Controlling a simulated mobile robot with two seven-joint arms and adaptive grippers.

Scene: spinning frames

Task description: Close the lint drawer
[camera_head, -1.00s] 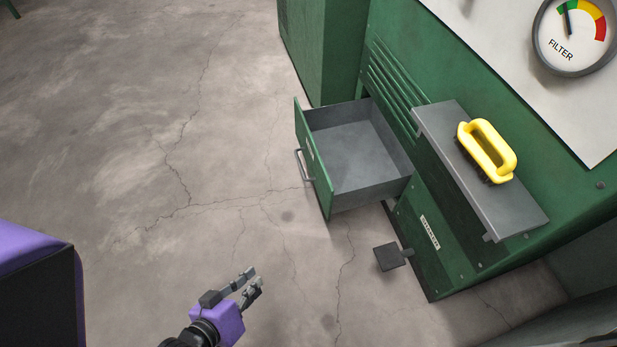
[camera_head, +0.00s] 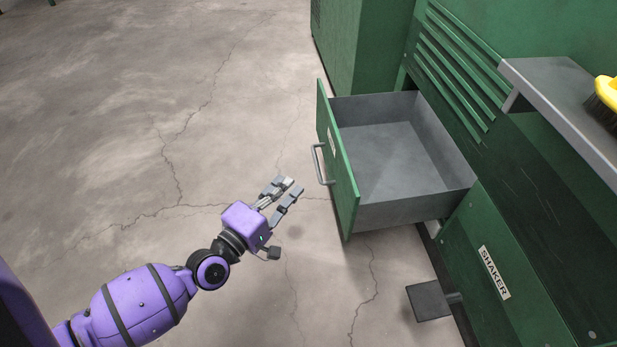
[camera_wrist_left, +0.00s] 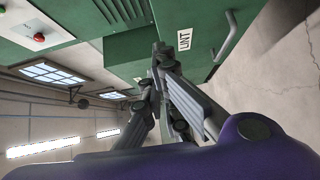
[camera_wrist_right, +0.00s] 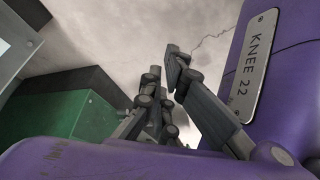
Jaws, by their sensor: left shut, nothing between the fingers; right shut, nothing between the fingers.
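The lint drawer (camera_head: 400,150) stands pulled out from the green machine and its grey inside is empty. Its green front (camera_head: 339,165) carries a grey bar handle (camera_head: 322,165). My left gripper (camera_head: 293,187) is shut and empty, left of the drawer front and a little apart from the handle. In the left wrist view, the shut fingers (camera_wrist_left: 163,62) point toward the green front with the LINT label (camera_wrist_left: 184,41), and the handle (camera_wrist_left: 228,38) shows at the right. My right gripper (camera_wrist_right: 166,68) is shut and empty in its own wrist view and does not show in the head view.
A grey shelf (camera_head: 560,95) with a yellow brush (camera_head: 606,95) juts out right of the drawer. A dark pedal (camera_head: 428,301) sticks out low near the SHAKER label (camera_head: 494,272). Another green cabinet (camera_head: 360,50) stands behind. The concrete floor (camera_head: 120,120) at left is clear.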

